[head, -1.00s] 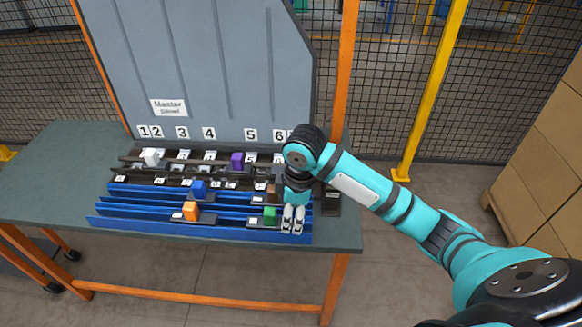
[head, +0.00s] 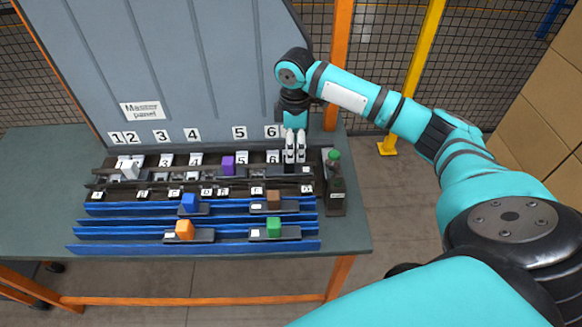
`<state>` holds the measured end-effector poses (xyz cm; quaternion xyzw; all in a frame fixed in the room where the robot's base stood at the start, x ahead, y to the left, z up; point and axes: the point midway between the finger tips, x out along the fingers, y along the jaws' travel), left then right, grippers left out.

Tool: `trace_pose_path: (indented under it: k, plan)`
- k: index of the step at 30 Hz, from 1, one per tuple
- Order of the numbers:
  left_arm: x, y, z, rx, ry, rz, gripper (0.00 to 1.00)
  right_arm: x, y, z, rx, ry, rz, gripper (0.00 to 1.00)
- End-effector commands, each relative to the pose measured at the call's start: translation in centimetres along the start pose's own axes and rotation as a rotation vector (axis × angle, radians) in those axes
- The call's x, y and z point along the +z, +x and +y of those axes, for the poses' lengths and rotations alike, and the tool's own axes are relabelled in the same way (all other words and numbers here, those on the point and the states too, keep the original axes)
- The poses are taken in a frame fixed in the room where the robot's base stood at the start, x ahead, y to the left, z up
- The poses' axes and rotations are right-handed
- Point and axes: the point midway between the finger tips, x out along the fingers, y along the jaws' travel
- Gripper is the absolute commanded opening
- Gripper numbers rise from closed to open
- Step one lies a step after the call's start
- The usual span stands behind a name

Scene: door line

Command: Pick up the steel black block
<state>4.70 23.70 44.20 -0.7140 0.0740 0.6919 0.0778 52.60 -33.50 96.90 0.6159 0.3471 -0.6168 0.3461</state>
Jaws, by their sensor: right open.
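I cannot make out a separate steel black block for certain; the dark rack (head: 110,178) and the gripper hide part of the spot near number 6. My right gripper (head: 294,158) is open and points down over the right end of the rack's back row, just right of the 6 label. Its two pale fingers stand apart, and I see no block held between them. Whether the fingertips touch the rack is not clear. My left gripper is not in view.
A white block (head: 128,168) and purple block (head: 228,165) stand in the rack. Blue (head: 189,203), brown (head: 273,199), orange (head: 184,230) and green (head: 274,226) blocks sit on the blue rails (head: 120,247). A black box with a green button (head: 334,156) stands close right.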

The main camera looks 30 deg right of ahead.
Motion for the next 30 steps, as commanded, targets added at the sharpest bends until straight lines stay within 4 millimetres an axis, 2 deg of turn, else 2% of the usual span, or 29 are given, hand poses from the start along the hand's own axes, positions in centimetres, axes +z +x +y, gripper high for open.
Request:
trace_pose_path:
  k: [3, 6, 9, 13, 19, 27, 30]
  plan:
    - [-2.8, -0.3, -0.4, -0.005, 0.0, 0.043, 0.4, 0.0, 1.6, 0.0, -0.003, 0.001, 0.0, 0.58]
    - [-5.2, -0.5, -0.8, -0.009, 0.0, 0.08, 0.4, -0.1, 2.2, 0.0, 0.0, 0.001, 0.001, 0.58]
    - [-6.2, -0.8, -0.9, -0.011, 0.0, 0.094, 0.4, -0.1, 2.8, -0.1, -0.001, 0.001, -0.001, 0.58]
    - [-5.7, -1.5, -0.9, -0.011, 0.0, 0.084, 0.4, -0.6, 4.5, -0.3, -0.004, 0.0, -0.001, 0.58]
    - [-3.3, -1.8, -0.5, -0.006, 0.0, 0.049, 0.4, -0.7, 7.1, -0.3, -0.001, 0.0, -0.001, 0.58]
    - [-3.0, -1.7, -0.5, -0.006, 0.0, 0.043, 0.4, -0.7, 7.5, -0.2, 0.001, 0.0, 0.001, 0.58]
    - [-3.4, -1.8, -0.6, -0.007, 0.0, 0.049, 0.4, -0.7, 7.5, -0.2, 0.001, 0.0, 0.001, 0.46]
